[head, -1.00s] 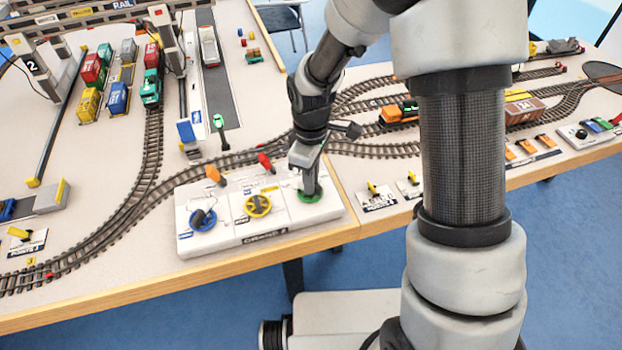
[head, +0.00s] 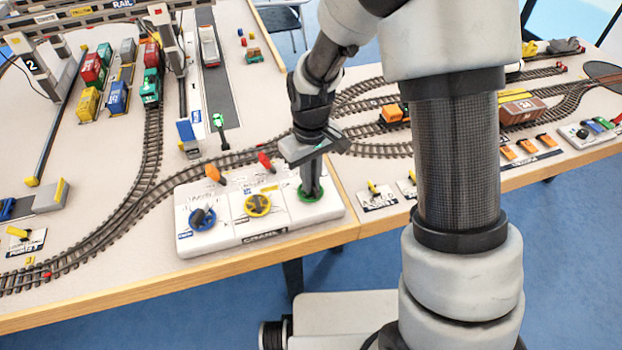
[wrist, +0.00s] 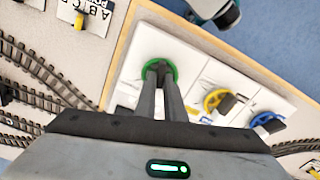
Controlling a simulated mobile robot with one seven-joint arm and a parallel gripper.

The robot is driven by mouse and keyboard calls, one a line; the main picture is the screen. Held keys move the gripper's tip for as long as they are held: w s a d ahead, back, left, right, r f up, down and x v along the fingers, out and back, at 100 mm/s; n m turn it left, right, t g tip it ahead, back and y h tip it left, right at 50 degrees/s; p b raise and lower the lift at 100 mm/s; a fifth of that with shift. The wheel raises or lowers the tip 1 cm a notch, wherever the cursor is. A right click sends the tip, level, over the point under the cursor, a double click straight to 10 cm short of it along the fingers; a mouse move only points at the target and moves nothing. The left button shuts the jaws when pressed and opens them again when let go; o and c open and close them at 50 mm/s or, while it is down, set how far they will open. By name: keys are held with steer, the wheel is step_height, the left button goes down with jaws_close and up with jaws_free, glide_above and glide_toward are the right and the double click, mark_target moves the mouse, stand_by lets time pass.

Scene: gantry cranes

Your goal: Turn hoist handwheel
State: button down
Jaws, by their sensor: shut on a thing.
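A green handwheel (head: 301,195) sits at the right end of the white crane control panel (head: 246,235). My gripper (head: 311,188) points down at it, with its fingers closed on the middle of the wheel. In the wrist view the fingers (wrist: 160,70) meet inside the green rim (wrist: 176,69); the grasped hub is mostly hidden by them. A yellow handwheel (head: 257,205) and a blue handwheel (head: 202,218) sit to the left on the same panel. The panel labels are too small to tell which wheel is the hoist.
An orange lever (head: 214,174) and a red lever (head: 265,162) stand behind the wheels. Model tracks (head: 150,205) curve behind the panel. A green signal (head: 219,121) and crane legs stand farther back. The wooden table edge (head: 170,287) runs in front.

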steer(key=m, duration=0.7)
stand_by(0.5)
steer(key=c, duration=1.8)
jaws_free()
steer(key=shift+c, duration=0.2)
step_height(320, 180, up, 18)
steer(key=p, duration=0.3)
steer(key=shift+f, duration=0.25)
